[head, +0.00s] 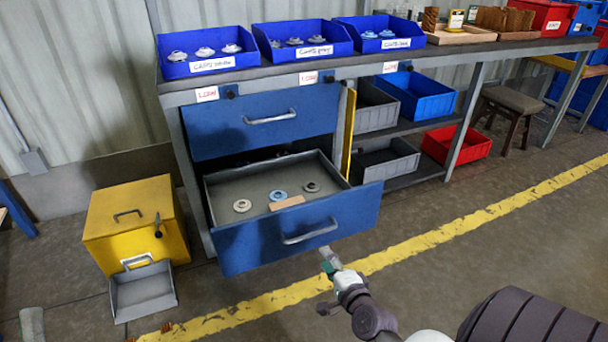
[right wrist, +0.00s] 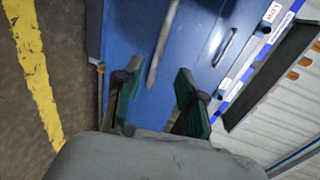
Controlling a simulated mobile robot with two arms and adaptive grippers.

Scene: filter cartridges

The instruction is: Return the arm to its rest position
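My right gripper (head: 330,260) is in front of the open lower drawer (head: 262,250), below and to the right of its handle (head: 310,232) in the head view. In the right wrist view the two green-padded fingers (right wrist: 155,88) stand apart with nothing between them. Blue drawer fronts and a handle (right wrist: 162,48) show beyond them, and the gripper looks clear of the handle. Inside the drawer lie a cream cartridge (head: 242,206), a blue one (head: 278,195), a grey one (head: 311,187) and a tan block (head: 287,202). My left gripper is not seen.
The upper drawer (head: 225,132) is shut. Blue bins (head: 210,66) of caps line the bench top. A yellow box (head: 130,225) with a grey scoop-like tray (head: 143,292) stands on the floor at left. The floor right of the drawer, along the yellow line (head: 430,240), is clear.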

